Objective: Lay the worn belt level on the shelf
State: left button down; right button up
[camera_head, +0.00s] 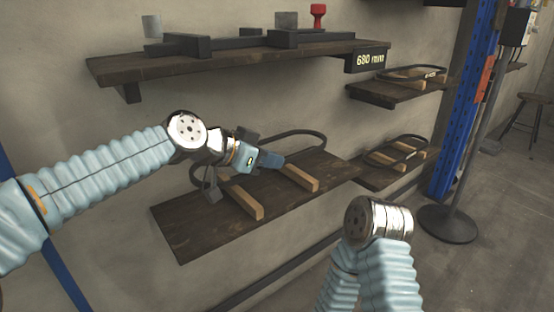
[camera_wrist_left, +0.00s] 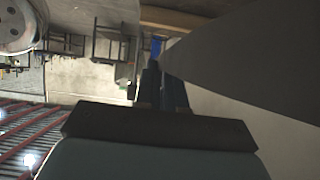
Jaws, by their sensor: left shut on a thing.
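The worn belt (camera_head: 300,132) is a dark loop at the lower left shelf (camera_head: 190,233). Its far right end curves near the wall, and its left part shows behind my wrist. My left gripper (camera_head: 272,160) reaches in from the left and is shut on the belt, above the shelf boards. The grip itself is partly hidden. In the left wrist view the dark fingers (camera_wrist_left: 162,92) show at the middle, but the belt is not clear there. Two wooden blocks (camera_head: 242,198) lie across the shelf below the belt. I cannot tell whether the belt touches them. My right gripper is not visible.
An upper shelf (camera_head: 130,70) with dark metal parts and a red piece (camera_head: 318,14) hangs above, beside a "680 mm" sign (camera_head: 367,60). Two smaller shelves at right hold other belts (camera_head: 398,150). A blue post (camera_head: 468,100) and round stand base (camera_head: 447,224) stand right. The shelf's front left is bare.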

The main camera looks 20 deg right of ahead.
pick_arm(q)
jog(key=shift+f+b, duration=1.9)
jog(key=shift+f, duration=0.75)
jog(key=c, duration=1.1)
grip_release()
jog(key=shift+c, duration=0.2)
jog(key=shift+s, duration=0.1)
jog(key=v, duration=1.3)
jog(key=shift+a+r, duration=0.2)
jog(key=shift+a, duration=0.1)
jog(key=shift+s, duration=0.1)
